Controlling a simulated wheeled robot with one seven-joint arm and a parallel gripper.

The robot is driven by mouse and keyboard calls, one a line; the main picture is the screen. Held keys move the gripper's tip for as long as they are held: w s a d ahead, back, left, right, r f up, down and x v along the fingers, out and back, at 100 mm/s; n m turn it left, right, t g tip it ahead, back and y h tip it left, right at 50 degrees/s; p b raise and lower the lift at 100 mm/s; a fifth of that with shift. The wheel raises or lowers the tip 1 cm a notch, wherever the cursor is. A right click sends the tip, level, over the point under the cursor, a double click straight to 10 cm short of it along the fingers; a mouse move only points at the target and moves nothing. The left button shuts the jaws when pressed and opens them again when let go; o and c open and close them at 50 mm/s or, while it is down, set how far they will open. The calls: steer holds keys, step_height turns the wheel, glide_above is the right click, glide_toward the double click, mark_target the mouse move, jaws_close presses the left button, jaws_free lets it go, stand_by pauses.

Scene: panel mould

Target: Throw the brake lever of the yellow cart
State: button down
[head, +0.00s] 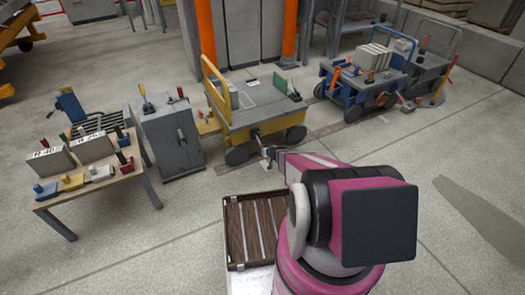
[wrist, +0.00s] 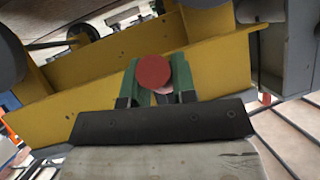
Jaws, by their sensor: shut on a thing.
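The yellow cart (head: 242,119) stands in the middle of the head view, with a raised tubular handle at its left end. My gripper (head: 268,153) is at the cart's near side, low by the wheels. In the wrist view the cart's yellow side (wrist: 65,117) runs across behind my gripper (wrist: 156,80). The green fingers are shut on the brake lever, whose round red knob (wrist: 153,71) shows between them. The lever's shaft is mostly hidden behind the knob and fingers, so its angle cannot be told.
A grey cabinet (head: 171,140) stands close left of the cart, and a wooden table (head: 95,185) with blocks is farther left. A blue cart (head: 365,85) stands to the right. A slatted brown tray (head: 235,232) lies near my base. The floor at right is clear.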

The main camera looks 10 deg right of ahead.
steer(key=c, duration=0.9)
jaws_free()
steer(key=v, duration=1)
steer(key=shift+s+d+r, duration=0.1)
steer(key=shift+s+d, duration=0.05)
steer(key=shift+s, duration=0.15)
